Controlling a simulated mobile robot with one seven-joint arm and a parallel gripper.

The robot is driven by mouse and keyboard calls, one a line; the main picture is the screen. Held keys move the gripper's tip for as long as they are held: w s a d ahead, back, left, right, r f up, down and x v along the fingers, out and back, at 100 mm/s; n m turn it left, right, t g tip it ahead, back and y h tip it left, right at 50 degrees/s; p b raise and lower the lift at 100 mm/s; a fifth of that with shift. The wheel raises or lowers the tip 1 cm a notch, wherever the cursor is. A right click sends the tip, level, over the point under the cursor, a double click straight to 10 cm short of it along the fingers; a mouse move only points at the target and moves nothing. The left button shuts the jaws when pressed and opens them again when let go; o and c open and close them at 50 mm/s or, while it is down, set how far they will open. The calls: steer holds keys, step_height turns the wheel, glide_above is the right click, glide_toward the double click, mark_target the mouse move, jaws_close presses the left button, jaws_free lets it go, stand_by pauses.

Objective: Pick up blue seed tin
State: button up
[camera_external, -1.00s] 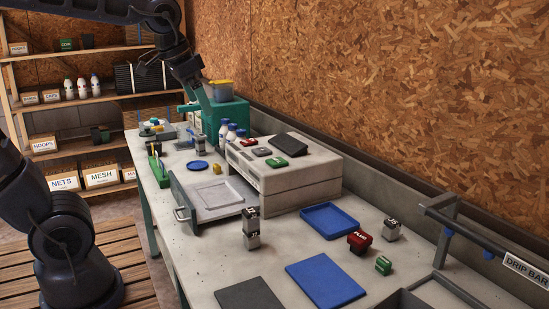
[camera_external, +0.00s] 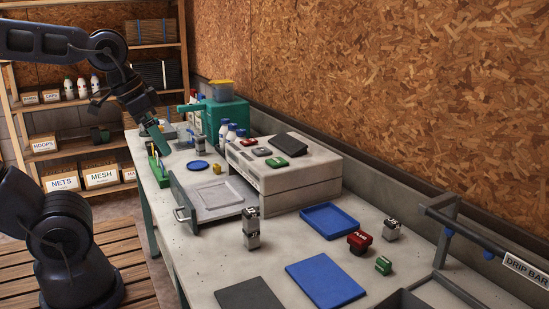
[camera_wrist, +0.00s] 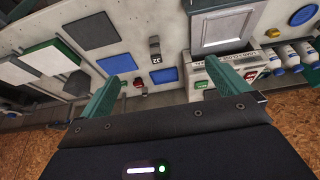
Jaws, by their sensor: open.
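My gripper (camera_external: 155,132) is above the far left end of the bench, with its teal fingers pointing down. In the wrist view my gripper (camera_wrist: 172,62) has its fingers spread wide with nothing between them. The small items at the far end of the bench are tiny and partly hidden by my gripper. A flat blue disc (camera_external: 197,165) lies on the bench behind the open drawer; it also shows in the wrist view (camera_wrist: 302,16).
The open drawer (camera_external: 179,203) juts out from the grey box unit (camera_external: 290,186). White bottles (camera_external: 230,133) stand near the wall.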

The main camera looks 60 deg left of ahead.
steer(key=shift+w, duration=0.1)
steer(key=shift+c, duration=0.8)
